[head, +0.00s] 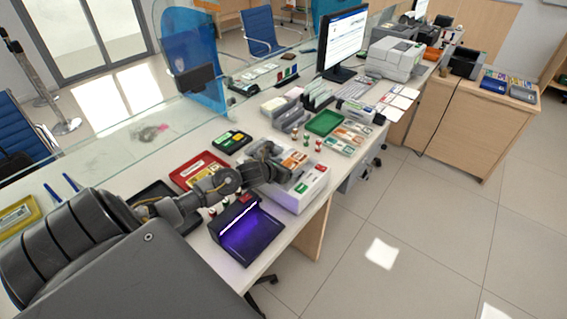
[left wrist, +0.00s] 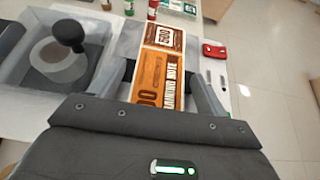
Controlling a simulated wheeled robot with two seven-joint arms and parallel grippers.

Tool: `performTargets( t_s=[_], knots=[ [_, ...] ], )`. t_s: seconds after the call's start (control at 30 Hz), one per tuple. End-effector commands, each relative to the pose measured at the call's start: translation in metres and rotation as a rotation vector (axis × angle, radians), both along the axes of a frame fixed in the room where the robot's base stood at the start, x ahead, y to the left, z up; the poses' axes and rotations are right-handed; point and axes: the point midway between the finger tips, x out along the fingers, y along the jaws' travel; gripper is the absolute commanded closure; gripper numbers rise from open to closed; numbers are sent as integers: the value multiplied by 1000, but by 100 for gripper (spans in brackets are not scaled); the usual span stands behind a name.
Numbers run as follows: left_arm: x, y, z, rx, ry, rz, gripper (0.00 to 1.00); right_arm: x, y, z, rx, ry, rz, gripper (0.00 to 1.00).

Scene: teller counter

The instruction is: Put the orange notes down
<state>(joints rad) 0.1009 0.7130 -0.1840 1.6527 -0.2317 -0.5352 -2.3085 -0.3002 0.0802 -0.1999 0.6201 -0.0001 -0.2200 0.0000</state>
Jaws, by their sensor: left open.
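The orange notes (left wrist: 150,78) lie flat between the fingers of my left gripper (left wrist: 165,75) in the left wrist view. They carry printed lettering, and their near end is hidden by the gripper body. A brown and white printed face (left wrist: 164,37) shows just beyond them. My left gripper is open, with a finger on either side of the notes. In the head view, my left gripper (head: 272,164) is over the white machine or tray (head: 307,196) on the counter, and an orange patch (head: 296,159) shows beside it. My right gripper is not in view.
A dark stand with a violet glow (head: 246,232) is near the counter's front edge. A red tray (head: 187,172) and a green tray (head: 325,122) lie nearby. Small stamps (head: 305,143) stand behind. A grey tray with a black knob (left wrist: 67,35) is at left in the wrist view.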

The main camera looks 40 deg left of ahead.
Motion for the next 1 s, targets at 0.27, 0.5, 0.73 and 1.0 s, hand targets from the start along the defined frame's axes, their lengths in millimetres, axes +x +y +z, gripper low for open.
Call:
performTargets(
  t_s=[0.27, 0.5, 0.73, 1.0],
  knots=[
    [-27, 0, 15, 4, 1, -3, 24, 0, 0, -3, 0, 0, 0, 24],
    [-73, -1, 39, 5, 2, -4, 24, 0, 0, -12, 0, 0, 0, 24],
    [-100, -2, 55, 2, 2, -1, 24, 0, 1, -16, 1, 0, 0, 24],
    [-106, -2, 60, -1, 0, 0, 24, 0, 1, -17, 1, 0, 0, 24]
  ],
)
